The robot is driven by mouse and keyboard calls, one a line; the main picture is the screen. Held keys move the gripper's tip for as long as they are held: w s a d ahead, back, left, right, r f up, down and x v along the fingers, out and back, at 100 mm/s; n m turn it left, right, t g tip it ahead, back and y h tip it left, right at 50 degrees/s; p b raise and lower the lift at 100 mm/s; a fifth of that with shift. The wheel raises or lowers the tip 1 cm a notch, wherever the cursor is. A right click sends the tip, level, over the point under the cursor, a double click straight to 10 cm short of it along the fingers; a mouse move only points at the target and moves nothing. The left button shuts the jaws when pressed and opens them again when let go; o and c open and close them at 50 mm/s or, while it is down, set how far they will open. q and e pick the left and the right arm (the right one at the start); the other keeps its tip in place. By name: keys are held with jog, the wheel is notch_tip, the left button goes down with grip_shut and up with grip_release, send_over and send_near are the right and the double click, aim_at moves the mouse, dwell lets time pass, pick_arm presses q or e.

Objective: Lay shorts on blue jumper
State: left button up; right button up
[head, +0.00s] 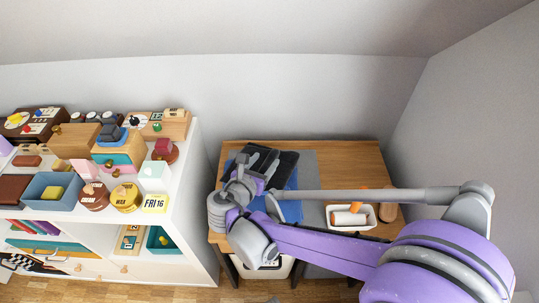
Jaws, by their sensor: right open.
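A dark folded garment (286,163), which looks like the shorts, lies at the back left of the wooden table. A blue cloth (291,207), which looks like the jumper, shows beneath and in front of it, so the dark garment appears to rest on the blue one. My right gripper (250,172) is open at the left side of the dark garment. My arm hides much of the blue cloth, and I cannot tell whether the fingers touch the fabric. My left gripper is not in view.
The wooden table (353,158) has a grey runner across it. A white tray (376,222) with a white roll and an orange item stands at the right. A white shelf (190,190) crowded with boxes stands close on the left. Walls close off the back and right.

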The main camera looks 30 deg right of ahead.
jog(key=p+v, duration=0.1)
jog(key=v, duration=0.6)
jog(key=s+f+m+g+y, duration=0.1)
jog(key=s+f+m+y, duration=0.1)
jog(key=s+m, duration=0.1)
jog(key=s+d+f+m+g+y, duration=0.1)
jog(key=s+f+m, duration=0.1)
jog(key=m, duration=0.3)
jog(key=s+d+f+m+g+y, duration=0.1)
jog(key=s+f+m+y, duration=0.1)
jog(key=s+m, duration=0.2)
jog(key=shift+s+d+f+g+y, duration=0.1)
jog(key=shift+s+d+g+y, duration=0.1)
jog(key=shift+s+g+y, duration=0.3)
jog(key=s+a+f+m+y, duration=0.2)
jog(key=s+a+m+y, duration=0.3)
jog(key=m, duration=0.8)
jog(key=shift+s, duration=0.75)
